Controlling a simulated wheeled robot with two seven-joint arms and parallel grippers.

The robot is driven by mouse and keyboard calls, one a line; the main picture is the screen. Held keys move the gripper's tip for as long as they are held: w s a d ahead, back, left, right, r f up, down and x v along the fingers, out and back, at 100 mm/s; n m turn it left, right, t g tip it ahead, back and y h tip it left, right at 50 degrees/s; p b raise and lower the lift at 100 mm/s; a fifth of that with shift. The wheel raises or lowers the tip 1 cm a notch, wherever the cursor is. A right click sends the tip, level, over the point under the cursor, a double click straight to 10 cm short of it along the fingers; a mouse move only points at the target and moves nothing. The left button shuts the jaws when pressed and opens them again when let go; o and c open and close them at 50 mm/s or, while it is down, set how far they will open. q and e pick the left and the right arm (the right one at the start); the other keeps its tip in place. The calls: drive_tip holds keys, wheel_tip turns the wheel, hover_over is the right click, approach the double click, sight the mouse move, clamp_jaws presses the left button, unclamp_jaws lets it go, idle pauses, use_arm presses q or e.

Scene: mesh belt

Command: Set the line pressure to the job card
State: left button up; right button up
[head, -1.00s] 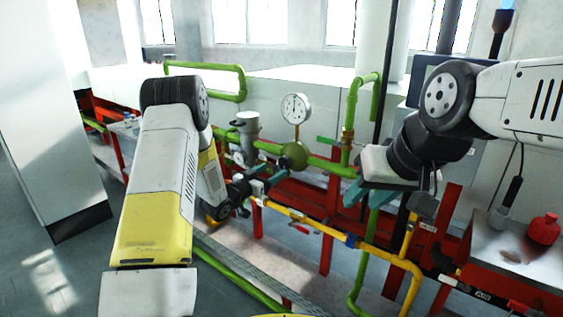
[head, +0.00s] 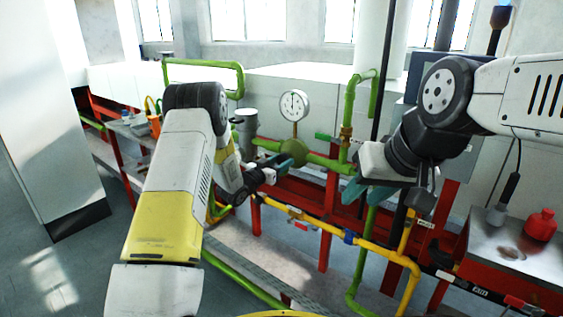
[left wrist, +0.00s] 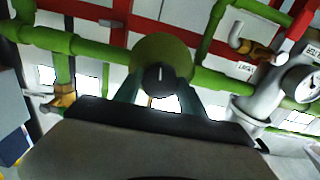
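A round pressure gauge (head: 294,105) with a white face stands above the green pipe. Its needle looks close to upright, but the scale is too small to read. The green round regulator body (left wrist: 157,52) has a dark knob (left wrist: 159,78) with a white mark pointing up in the left wrist view. My left gripper (head: 281,167) is at the regulator. Its teal fingers stand apart, one on each side of the knob; I cannot tell whether they touch it. My right gripper (head: 368,192) is open and empty, right of the regulator. I cannot make out a job card.
Green pipe (head: 350,110) rises right of the gauge, with a brass fitting. A yellow pipe (head: 385,257) runs below. A grey filter body (head: 246,128) stands left of the gauge. A red bottle (head: 541,225) sits on the right bench.

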use_arm(q)
drive_tip(key=c, duration=0.5)
drive_tip(key=shift+o, duration=0.2)
drive_tip(key=m, duration=0.4)
drive_tip(key=shift+m, duration=0.3)
drive_tip(key=o, duration=1.4)
drive_tip(key=v, duration=0.8)
